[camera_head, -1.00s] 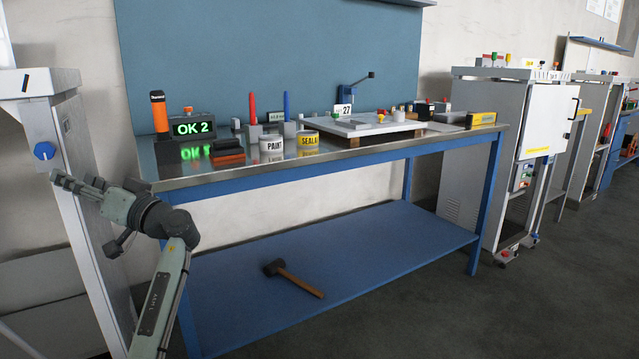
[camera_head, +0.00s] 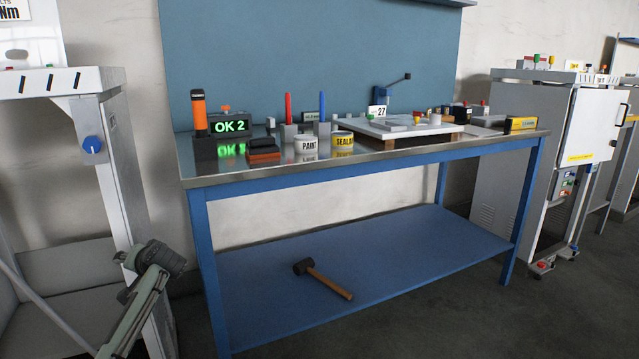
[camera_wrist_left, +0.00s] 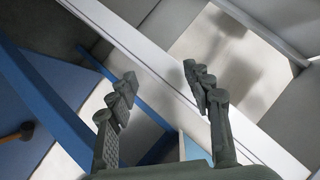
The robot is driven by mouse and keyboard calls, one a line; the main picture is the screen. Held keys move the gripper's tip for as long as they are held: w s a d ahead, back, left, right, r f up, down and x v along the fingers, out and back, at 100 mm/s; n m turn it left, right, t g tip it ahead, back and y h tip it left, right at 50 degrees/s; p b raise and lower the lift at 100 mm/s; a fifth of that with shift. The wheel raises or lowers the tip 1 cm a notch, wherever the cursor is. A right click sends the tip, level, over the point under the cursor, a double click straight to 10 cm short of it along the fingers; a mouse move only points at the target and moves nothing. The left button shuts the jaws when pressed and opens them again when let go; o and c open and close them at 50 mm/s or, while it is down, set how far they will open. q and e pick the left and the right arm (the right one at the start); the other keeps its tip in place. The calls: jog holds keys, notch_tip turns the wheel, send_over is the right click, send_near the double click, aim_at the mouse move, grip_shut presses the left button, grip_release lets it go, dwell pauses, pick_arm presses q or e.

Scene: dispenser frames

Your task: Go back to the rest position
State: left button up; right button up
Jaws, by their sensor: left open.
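My left arm (camera_head: 140,296) shows at the lower left of the head view, in front of the grey cabinet frame and left of the blue workbench. Its gripper is mostly hidden behind the wrist there. In the left wrist view my left gripper (camera_wrist_left: 160,82) has its two fingers spread apart with nothing between them. My right gripper is in neither view.
The blue workbench (camera_head: 370,160) carries paint and sealant cans, an "OK 2" display (camera_head: 230,126) and a tray. A hammer (camera_head: 325,280) lies on its lower shelf (camera_head: 420,250). The grey cabinet frame (camera_head: 122,165) stands close to my left arm. Open floor lies at the lower right.

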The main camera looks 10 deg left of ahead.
pick_arm(q)
jog(key=w+d+f+m+h, duration=0.1)
jog(key=d+f+m+h, duration=0.1)
jog(key=d+f+h, duration=0.55)
jog(key=s+d+f, duration=0.6)
jog(key=s+f, duration=0.1)
jog(key=f, duration=0.1)
jog(key=s+d+f+g, duration=0.1)
jog(key=s+d+f, duration=0.2)
jog(key=s, duration=0.7)
jog(key=s+d+f+m+g+h, duration=0.1)
jog(key=s+d+f, duration=0.2)
jog(key=s, duration=0.7)
jog(key=s+d+f+g, duration=0.1)
jog(key=s+d+f, duration=0.3)
jog(key=s+f, duration=0.3)
jog(key=s, duration=0.4)
jog(key=shift+m+g, duration=0.3)
jog(key=shift+g, duration=0.1)
jog(key=shift+d, duration=0.1)
